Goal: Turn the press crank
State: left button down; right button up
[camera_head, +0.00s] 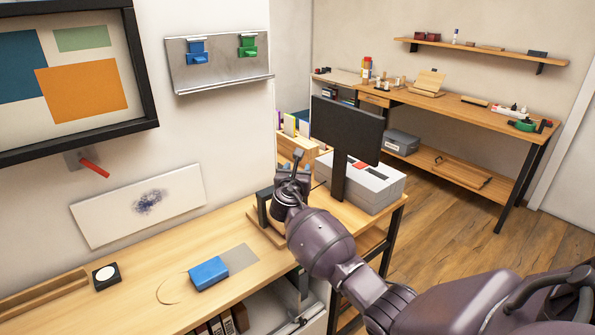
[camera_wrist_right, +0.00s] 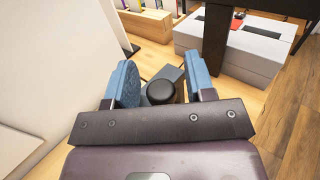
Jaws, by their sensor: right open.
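The press (camera_head: 263,206) stands on the wooden table, a dark upright frame on a wooden base. My right gripper (camera_head: 292,172) is over it and hides much of it, including most of the crank. In the right wrist view the crank's round black knob (camera_wrist_right: 160,92) lies between the two blue-padded fingers of my right gripper (camera_wrist_right: 163,84). The fingers are open, with a gap on each side of the knob. A grey bar shows just beyond the knob. My left gripper is not in view.
A dark monitor (camera_head: 346,130) and a grey box-like machine (camera_head: 375,187) stand close beyond my gripper. A blue block (camera_head: 208,273) and a black-and-white button (camera_head: 106,276) lie on the table (camera_head: 140,290). Shelves and a second desk (camera_head: 455,103) are farther back.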

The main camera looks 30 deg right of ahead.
jog(key=shift+w+d, duration=0.3)
jog(key=shift+w, duration=0.05)
